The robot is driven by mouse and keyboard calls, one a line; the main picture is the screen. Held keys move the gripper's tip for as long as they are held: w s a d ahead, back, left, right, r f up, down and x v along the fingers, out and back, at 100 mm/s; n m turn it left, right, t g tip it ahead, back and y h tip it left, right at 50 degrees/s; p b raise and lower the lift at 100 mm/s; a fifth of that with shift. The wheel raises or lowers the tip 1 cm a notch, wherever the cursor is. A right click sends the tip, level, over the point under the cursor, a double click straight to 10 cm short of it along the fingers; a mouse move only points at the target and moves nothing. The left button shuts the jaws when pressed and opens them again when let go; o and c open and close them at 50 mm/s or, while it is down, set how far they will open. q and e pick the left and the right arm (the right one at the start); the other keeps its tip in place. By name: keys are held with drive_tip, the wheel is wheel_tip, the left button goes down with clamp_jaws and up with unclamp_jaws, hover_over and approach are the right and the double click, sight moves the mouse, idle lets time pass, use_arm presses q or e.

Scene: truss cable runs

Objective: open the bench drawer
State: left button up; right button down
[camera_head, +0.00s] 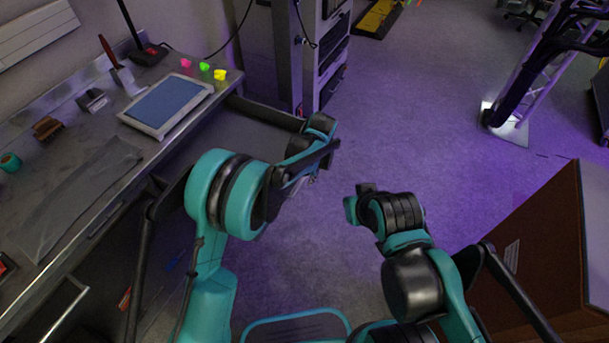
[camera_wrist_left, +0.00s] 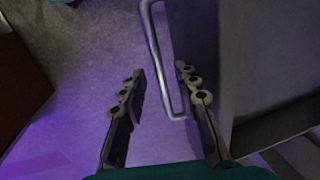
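The bench (camera_head: 120,145) runs along the left side of the head view. In the left wrist view a pale metal bar handle (camera_wrist_left: 157,55) stands off a dark grey front (camera_wrist_left: 200,45), which looks like the bench drawer's. My left gripper (camera_wrist_left: 158,88) is open, with the handle showing between its two fingers. I see no finger closed on it; the exact depth is unclear. In the head view the left gripper (camera_head: 310,172) is beside the bench's far end, partly hidden by its own wrist. My right gripper (camera_head: 358,204) is low in the middle, its fingers unclear.
A tablet-like panel (camera_head: 168,103) and small coloured pieces (camera_head: 204,67) lie on the bench top. A brown box (camera_head: 530,255) is at the right and a truss (camera_head: 535,70) farther back. The middle floor is clear.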

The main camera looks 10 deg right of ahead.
use_arm(q)
drive_tip(key=shift+r, duration=0.1)
wheel_tip(320, 180, up, 12)
drive_tip(key=s+d, duration=0.1)
drive_tip(key=d, duration=0.1)
drive_tip(key=shift+s+f, duration=0.2)
drive_tip(key=shift+a, duration=0.1)
drive_tip(key=s+a+r+n+t+h, duration=0.15)
drive_tip(key=s+a+r, duration=0.3)
drive_tip(key=a, duration=0.55)
drive_tip(key=s+a+r+n+t, duration=0.1)
drive_tip(key=s+a+r+n, duration=0.1)
drive_tip(key=s+a+r, duration=0.5)
drive_tip(key=s+a+f+n+t, duration=0.3)
drive_tip(key=s+a, duration=0.6)
drive_tip(key=a, duration=0.4)
drive_tip(key=shift+s+a+f+n, duration=0.25)
drive_tip(key=shift+f+n, duration=0.3)
drive_tip(key=shift+f, duration=0.3)
drive_tip(key=shift+a, duration=0.1)
